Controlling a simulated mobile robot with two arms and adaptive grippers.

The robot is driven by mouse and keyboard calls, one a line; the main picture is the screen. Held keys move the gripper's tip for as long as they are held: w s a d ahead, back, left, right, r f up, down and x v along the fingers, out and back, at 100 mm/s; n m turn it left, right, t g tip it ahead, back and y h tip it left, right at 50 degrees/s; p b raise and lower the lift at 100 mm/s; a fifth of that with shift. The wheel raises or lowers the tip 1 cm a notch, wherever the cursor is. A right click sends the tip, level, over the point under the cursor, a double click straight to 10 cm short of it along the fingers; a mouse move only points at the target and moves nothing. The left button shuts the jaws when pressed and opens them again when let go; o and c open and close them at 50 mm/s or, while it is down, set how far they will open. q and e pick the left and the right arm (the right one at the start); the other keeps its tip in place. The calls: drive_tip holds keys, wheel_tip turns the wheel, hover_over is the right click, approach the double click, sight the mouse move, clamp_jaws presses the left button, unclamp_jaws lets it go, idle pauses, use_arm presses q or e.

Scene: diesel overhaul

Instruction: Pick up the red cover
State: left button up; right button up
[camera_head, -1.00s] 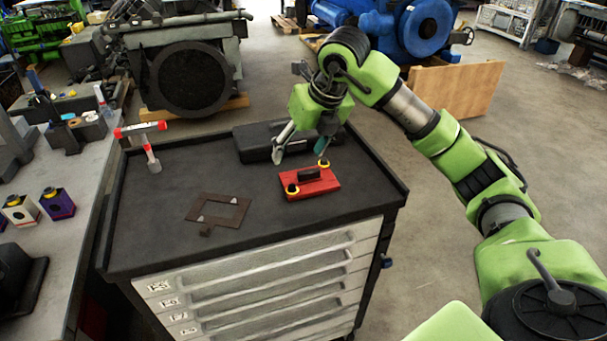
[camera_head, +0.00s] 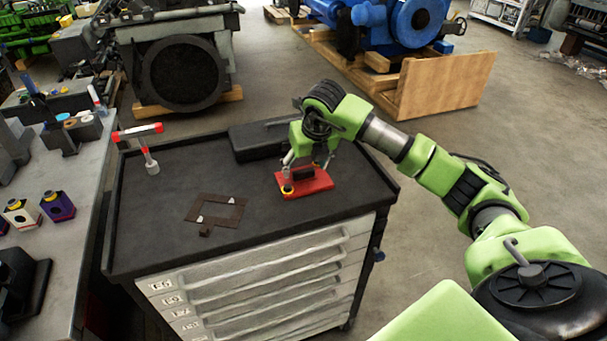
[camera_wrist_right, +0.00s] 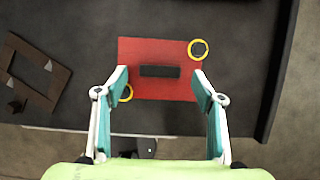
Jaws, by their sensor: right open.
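The red cover (camera_head: 317,184) lies flat on the black top of the tool cart. It is a red plate with a dark block handle (camera_wrist_right: 160,71) in its middle and yellow rings near two opposite corners. My right gripper (camera_head: 306,175) is over the cover, fingers pointing down. In the right wrist view the gripper (camera_wrist_right: 160,88) is open, its two teal-padded fingers spread to the left and right of the handle with gaps on both sides. I cannot tell whether the fingertips touch the plate. My left gripper is not in view.
The tool cart (camera_head: 150,225) also carries a flat brown frame (camera_head: 217,211), a red-and-grey T-shaped tool (camera_head: 149,150) and a black case (camera_head: 252,142) behind the cover. A workbench with several small parts stands left. Bare cart top lies left of the cover.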

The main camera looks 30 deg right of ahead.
drive_tip(key=shift+x, duration=1.15)
drive_tip(key=c, duration=1.4)
drive_tip(key=shift+r, duration=0.1)
